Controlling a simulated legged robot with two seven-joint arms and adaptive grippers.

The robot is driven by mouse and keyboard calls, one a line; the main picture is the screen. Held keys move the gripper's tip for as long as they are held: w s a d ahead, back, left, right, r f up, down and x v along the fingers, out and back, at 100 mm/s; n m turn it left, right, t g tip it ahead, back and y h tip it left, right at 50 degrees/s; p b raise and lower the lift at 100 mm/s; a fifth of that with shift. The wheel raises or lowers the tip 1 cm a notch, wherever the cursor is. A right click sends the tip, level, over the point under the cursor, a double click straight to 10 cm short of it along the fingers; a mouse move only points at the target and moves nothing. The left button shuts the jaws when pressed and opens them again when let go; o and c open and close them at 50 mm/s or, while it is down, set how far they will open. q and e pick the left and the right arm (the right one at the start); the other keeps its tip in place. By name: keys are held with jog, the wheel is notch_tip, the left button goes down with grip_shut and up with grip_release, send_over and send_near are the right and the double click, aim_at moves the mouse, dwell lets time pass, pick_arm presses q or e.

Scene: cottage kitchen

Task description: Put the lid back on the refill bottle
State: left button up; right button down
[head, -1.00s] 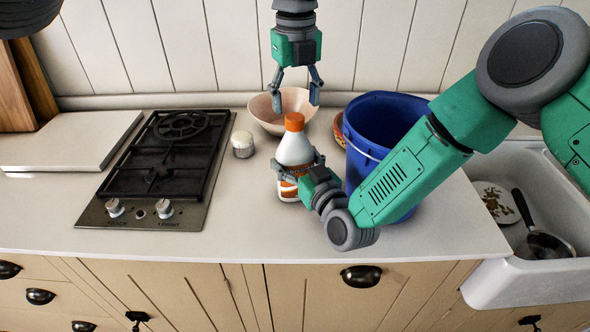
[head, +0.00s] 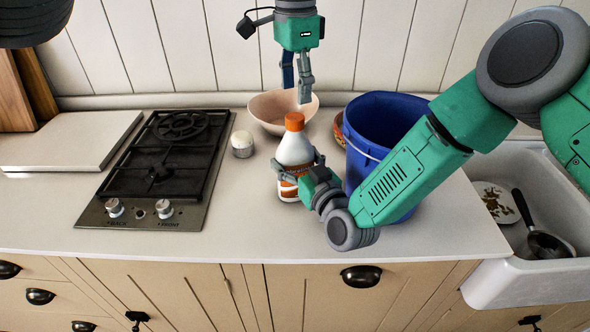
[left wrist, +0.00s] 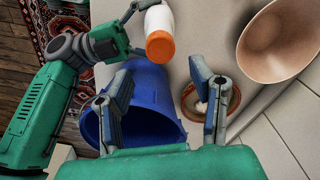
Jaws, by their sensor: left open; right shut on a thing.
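The refill bottle (head: 295,152), white with an orange and white label, stands upright on the counter. An orange lid (head: 294,121) sits on its top; I cannot tell how tightly. My right gripper (head: 299,170) is shut around the bottle's body from the right. My left gripper (head: 297,92) is open and empty, pointing down above and behind the bottle, apart from the lid. In the left wrist view, the bottle (left wrist: 160,20) and orange lid (left wrist: 161,47) appear beyond the open left fingers (left wrist: 161,66), and my right gripper (left wrist: 125,35) holds the bottle's side.
A blue bucket (head: 385,115) stands close on the bottle's right. A beige bowl (head: 268,108) is behind it, and a terracotta dish (left wrist: 188,100) lies by the bucket. A small white jar (head: 242,145) and the hob (head: 160,165) are left. The front counter is clear.

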aim_at(295, 116)
pick_arm(q)
jog(key=n, duration=0.4)
jog(key=shift+r, duration=0.25)
jog(key=n, duration=0.4)
jog(key=shift+w+a+r+n, duration=0.1)
jog(key=shift+a+r+n, duration=0.05)
jog(key=shift+r+n, duration=0.15)
jog(key=shift+f, duration=0.15)
jog(key=shift+f, duration=3.95)
grip_shut()
jog(key=shift+o, duration=0.8)
grip_release()
